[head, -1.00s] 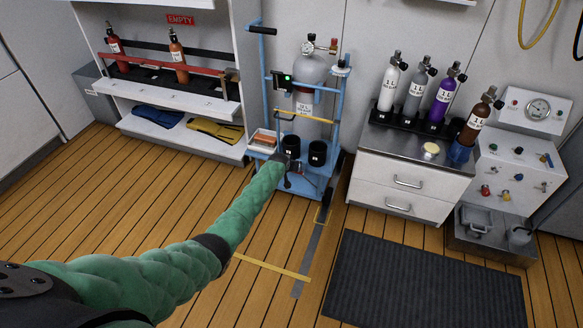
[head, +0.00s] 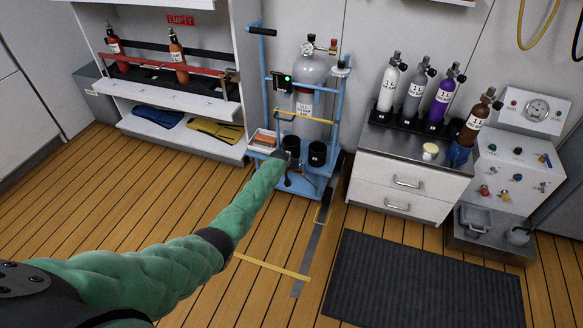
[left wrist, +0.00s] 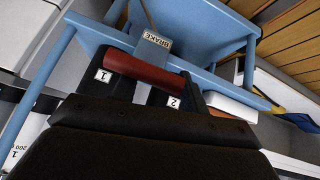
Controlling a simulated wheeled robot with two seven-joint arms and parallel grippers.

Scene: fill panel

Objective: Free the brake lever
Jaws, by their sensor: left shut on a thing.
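The blue cart (head: 332,110) stands against the back wall with a large grey cylinder (head: 309,75) on it. In the left wrist view the brake lever's red grip (left wrist: 145,72) lies across the front of the cart, by a plate marked BRAKE (left wrist: 157,39). My left gripper (head: 291,162) is low at the cart's front, shut on the brake lever. Its dark body hides part of the lever in the left wrist view. In the head view the lever is mostly hidden by the gripper. My right gripper is not in view.
Black cups (head: 317,153) numbered 1 and 2 and a tray with an orange block (head: 265,140) sit on the cart. A white drawer cabinet (head: 407,187) stands to its right, with small cylinders on top. The wooden floor in front is mostly clear.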

